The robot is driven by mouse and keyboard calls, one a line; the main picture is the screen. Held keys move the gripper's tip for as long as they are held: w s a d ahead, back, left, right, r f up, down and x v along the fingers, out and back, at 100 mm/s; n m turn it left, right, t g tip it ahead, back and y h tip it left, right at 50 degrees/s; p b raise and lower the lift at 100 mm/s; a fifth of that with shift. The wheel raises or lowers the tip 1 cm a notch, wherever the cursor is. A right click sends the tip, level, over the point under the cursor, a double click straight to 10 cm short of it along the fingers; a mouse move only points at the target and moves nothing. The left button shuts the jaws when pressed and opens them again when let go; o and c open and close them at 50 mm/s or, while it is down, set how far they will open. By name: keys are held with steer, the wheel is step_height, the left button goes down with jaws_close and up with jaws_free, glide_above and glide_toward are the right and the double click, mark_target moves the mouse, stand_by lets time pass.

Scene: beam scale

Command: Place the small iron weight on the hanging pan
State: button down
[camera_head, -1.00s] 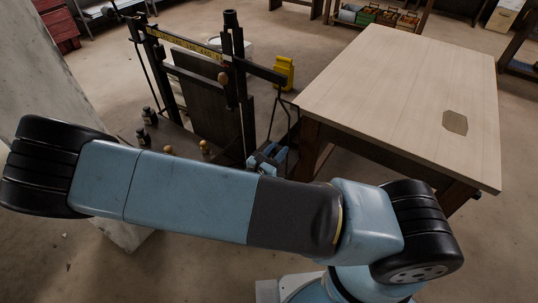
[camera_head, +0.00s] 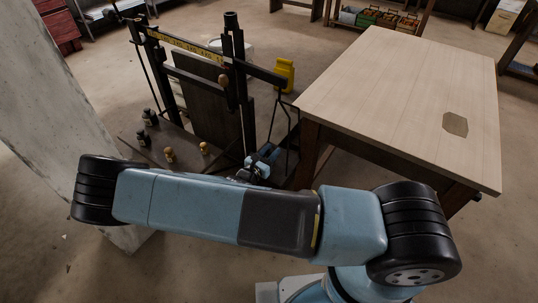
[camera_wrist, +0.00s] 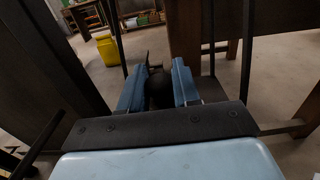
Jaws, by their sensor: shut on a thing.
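The small iron weight (camera_wrist: 160,92) is a dark rounded piece between the blue fingers of my gripper (camera_wrist: 158,88) in the wrist view. My gripper is shut on it. In the head view my gripper (camera_head: 262,160) is low beside the hanging rods (camera_head: 289,128) at the right end of the scale's beam. Thin dark rods stand on both sides of the fingers in the wrist view. The hanging pan's surface is hard to make out, so I cannot tell whether the weight touches it. The beam scale (camera_head: 200,95) stands left of the table.
A wooden table (camera_head: 400,90) stands close on the right, with a flat brownish piece (camera_head: 455,124) on it. Dark and brass-coloured weights (camera_head: 169,155) stand left of my gripper. A yellow container (camera_head: 284,74) is behind the scale. A concrete pillar (camera_head: 60,130) is at the left.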

steer(key=shift+f, duration=0.65)
steer(key=c, duration=0.8)
jaws_free()
steer(key=v, duration=1.2)
steer(key=shift+r, duration=0.1)
